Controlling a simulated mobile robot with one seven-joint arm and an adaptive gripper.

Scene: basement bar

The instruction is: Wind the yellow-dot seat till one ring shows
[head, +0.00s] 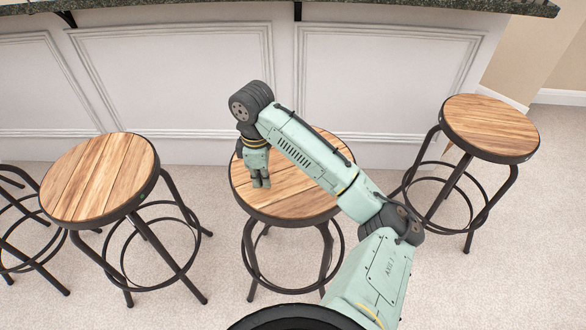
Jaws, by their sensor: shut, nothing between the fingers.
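Several round stools with wooden seats and black metal legs stand before the bar in the head view. My gripper (261,184) is shut and empty, pointing down over the left part of the middle stool's seat (287,194). I cannot tell whether its fingertips touch the wood. My arm hides the right and back parts of that seat. The left stool's seat (100,178) and the right stool's seat (490,126) are in plain view. I see no yellow dot on any seat, and no rings on a screw post can be made out.
The white panelled bar front (180,75) with a dark stone counter edge (400,4) runs behind the stools. Part of another stool (30,245) shows at the far left. Pale carpet (480,285) is clear at the front right.

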